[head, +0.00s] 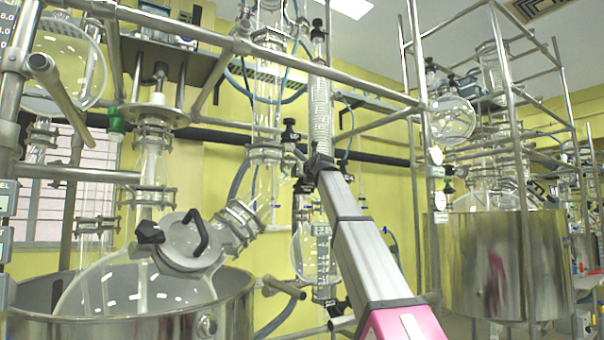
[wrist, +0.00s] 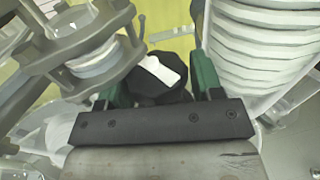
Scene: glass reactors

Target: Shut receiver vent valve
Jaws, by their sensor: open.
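In the wrist view a black valve knob (wrist: 160,78) with a white mark on its face sits between the two green fingers of my gripper (wrist: 156,88). The fingers are open, one on each side of the knob. I cannot tell whether either finger touches it. In the head view my gripper (head: 318,162) is at the far end of my arm, beside the lower end of the ribbed glass condenser. A black knob (head: 290,132) shows just up and left of it. I cannot tell whether this is the same knob. A glass receiver vessel (head: 312,252) hangs below, partly behind my arm.
The ribbed condenser (wrist: 262,45) is close to my right finger, and a clamped metal flange (wrist: 75,50) is close to the left one. A round glass reactor (head: 140,285) sits in a steel pot at left. Steel frame rails (head: 270,52) cross above.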

